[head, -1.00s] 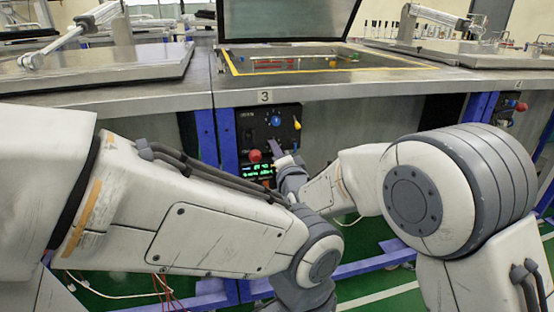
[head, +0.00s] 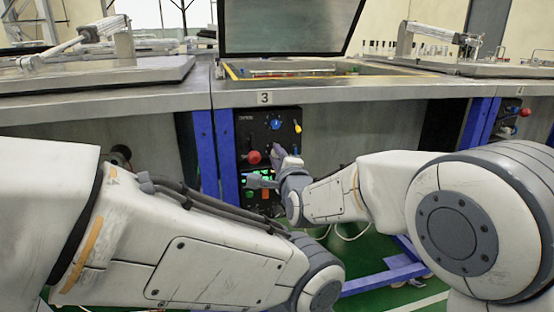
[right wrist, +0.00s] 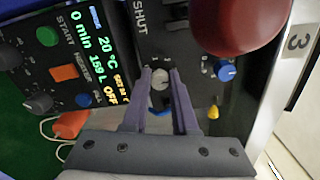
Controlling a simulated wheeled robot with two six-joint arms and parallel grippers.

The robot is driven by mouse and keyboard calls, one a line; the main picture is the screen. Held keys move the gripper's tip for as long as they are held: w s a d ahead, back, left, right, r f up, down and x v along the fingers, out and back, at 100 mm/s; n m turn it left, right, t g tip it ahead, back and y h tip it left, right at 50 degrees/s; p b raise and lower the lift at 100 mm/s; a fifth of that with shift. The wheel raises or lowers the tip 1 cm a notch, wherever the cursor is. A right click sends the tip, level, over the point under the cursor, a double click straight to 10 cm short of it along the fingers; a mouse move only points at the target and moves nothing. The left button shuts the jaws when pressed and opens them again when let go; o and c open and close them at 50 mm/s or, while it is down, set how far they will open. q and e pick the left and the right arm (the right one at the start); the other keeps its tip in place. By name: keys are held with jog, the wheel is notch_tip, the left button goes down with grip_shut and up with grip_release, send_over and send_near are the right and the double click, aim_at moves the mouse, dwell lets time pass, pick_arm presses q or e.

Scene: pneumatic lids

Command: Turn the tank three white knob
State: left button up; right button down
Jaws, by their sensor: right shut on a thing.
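Tank three's black control panel (head: 243,130) sits under the steel edge beneath the "3" plate (head: 265,98). In the right wrist view, the small white knob (right wrist: 160,80) is between the fingertips of my right gripper (right wrist: 160,75), which is shut on it. In the head view my right gripper (head: 270,167) is at the panel's middle, its two fingers spread one above the other, and the white knob is hidden there. My left arm crosses the lower left, and its gripper is not in view.
A large red knob (head: 254,157) stands out beside my right gripper, close to the fingers in the right wrist view (right wrist: 238,20). A blue knob (head: 276,123) and yellow lever (head: 297,127) are above. A lit display (right wrist: 100,65) is beside the knob.

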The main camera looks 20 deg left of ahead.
jog(key=shift+w+d, duration=0.1)
dwell(0.3)
jog(key=c, duration=0.7)
grip_release()
jog(key=p+v, duration=0.1)
jog(key=v, duration=0.9)
jog(key=shift+s+d+p, duration=0.15)
jog(key=shift+s+p, duration=0.1)
jog(key=shift+p, duration=0.05)
